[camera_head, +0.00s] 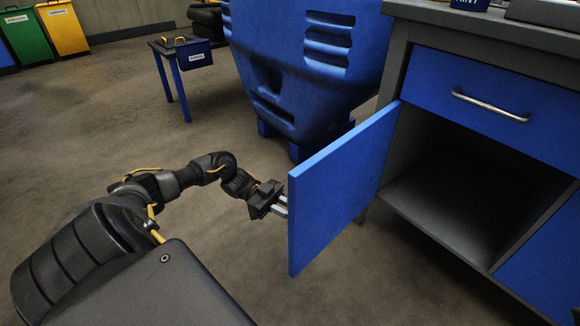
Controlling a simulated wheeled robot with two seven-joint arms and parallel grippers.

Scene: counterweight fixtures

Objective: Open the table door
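The blue table door (338,190) stands swung out from the grey workbench (392,72), showing a broad flat face. Behind it the cabinet compartment (470,200) is open, dark and looks empty. My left gripper (281,206) is at the door's near free edge, on its left side. Its pale fingers reach to the door edge, and their tips look partly hidden behind it. I cannot tell whether they touch the door or how far apart they are. The door's handle is not visible. My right gripper is not in view.
A blue drawer (500,108) with a metal handle (490,104) sits above the compartment. A large blue machine (290,60) stands behind the door. A small blue table (168,62) with a box (194,54) stands further back. The floor left of my arm is clear.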

